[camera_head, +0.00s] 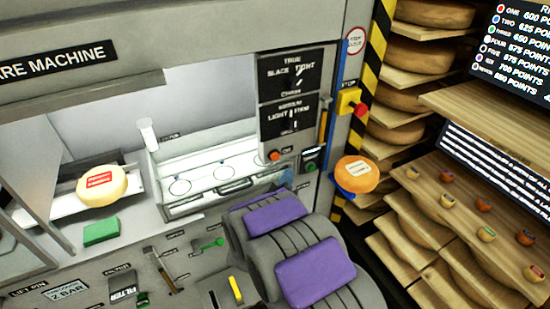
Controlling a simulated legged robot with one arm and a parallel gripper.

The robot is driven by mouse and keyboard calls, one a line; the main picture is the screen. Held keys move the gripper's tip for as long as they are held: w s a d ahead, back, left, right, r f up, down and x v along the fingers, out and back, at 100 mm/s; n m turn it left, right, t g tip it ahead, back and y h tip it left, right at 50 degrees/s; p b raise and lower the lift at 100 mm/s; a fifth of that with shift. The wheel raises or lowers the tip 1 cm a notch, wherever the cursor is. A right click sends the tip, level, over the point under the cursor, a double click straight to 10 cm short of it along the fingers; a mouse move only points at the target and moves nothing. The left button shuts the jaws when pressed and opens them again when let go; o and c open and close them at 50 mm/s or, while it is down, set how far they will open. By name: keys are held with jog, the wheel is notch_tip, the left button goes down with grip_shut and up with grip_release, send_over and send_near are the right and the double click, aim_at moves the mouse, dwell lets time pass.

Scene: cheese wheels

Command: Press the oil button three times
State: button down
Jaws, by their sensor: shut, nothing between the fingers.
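An orange-red round button (275,156) sits on the grey machine front, below two black signs. A green button (311,166) on a dark plate is just right of it. Their small labels are too blurred to read, so I cannot tell which is the oil button. My grey gripper with purple pads (268,236) is at the bottom middle, in front of the machine, below and apart from both buttons. It looks shut and empty; its tips are hard to make out.
A white-lit bay (215,170) holds a metal tray. A cheese wheel (101,185) with a red label lies at left, a green block (101,232) below it. A yellow box with a red button (352,103) and an orange cheese (357,174) are at right, beside shelves (470,245).

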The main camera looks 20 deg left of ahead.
aim_at(275, 157)
dwell(0.9)
jog(key=d+m+b, duration=0.1)
jog(key=m+b, duration=0.2)
jog(key=m, duration=0.2)
jog(key=s+d+m+b, duration=0.1)
jog(key=m+b, duration=0.2)
jog(key=m, duration=0.3)
jog(key=s+m+b, duration=0.1)
jog(key=m+b, duration=0.1)
jog(key=m, duration=0.4)
jog(key=shift+s+d+t+b, duration=0.2)
jog(key=shift+d+t+b, duration=0.2)
jog(key=w+a+p, duration=0.3)
jog(key=w+a, duration=0.2)
jog(key=a, duration=0.1)
jog(key=shift+w+a+p, duration=0.35)
jog(key=shift+a+p, duration=0.05)
dwell(1.5)
